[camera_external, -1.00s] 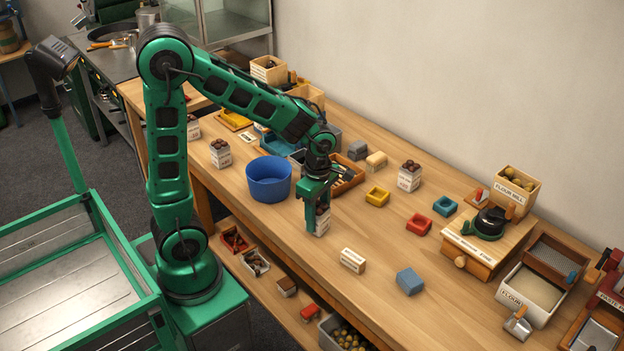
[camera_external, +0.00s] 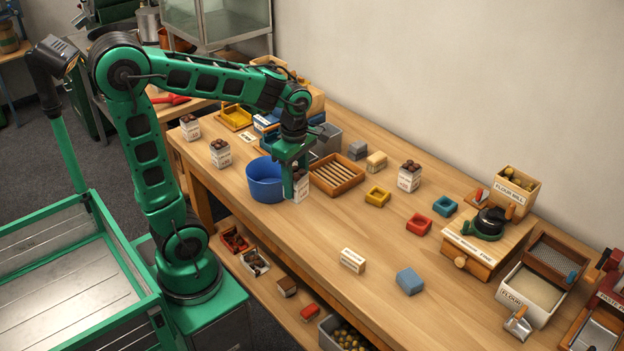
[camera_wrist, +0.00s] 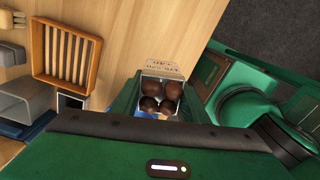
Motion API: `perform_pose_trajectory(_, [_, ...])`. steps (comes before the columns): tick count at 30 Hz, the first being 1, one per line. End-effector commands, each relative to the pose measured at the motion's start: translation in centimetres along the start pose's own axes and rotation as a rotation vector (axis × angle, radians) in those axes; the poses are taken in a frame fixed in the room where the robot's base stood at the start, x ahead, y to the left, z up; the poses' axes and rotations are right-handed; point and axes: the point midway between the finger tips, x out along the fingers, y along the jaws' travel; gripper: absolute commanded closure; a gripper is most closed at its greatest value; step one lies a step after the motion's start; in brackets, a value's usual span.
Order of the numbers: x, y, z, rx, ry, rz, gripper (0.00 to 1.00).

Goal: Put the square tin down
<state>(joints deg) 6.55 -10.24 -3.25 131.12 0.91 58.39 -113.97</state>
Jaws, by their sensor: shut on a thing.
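A square tin (camera_external: 302,187) with white printed sides is held in my gripper (camera_external: 293,184), just right of the blue bucket (camera_external: 266,182). In the wrist view the tin (camera_wrist: 163,68) shows from above, with several round brown chestnuts inside and lettering on its side. The green fingers of my gripper (camera_wrist: 157,97) are shut on it. The tin looks upright. I cannot tell whether its base touches the table or hangs just above it.
A slatted wooden tray (camera_external: 337,175) lies right of the tin, with a grey bin (camera_external: 326,140) behind. A similar filled tin (camera_external: 409,178) stands farther right. A white labelled block (camera_external: 352,261) and blue block (camera_external: 410,281) lie in front. The table (camera_external: 330,225) between is clear.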

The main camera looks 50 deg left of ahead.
Motion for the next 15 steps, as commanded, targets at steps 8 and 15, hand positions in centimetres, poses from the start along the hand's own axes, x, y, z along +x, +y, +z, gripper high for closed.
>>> perform_pose_trajectory(8, [-2.2,0.1,-3.7,-0.001,0.0,0.002,0.84])
perform_pose_trajectory(15, [-3.0,2.5,-2.7,0.05,0.0,-0.002,0.84])
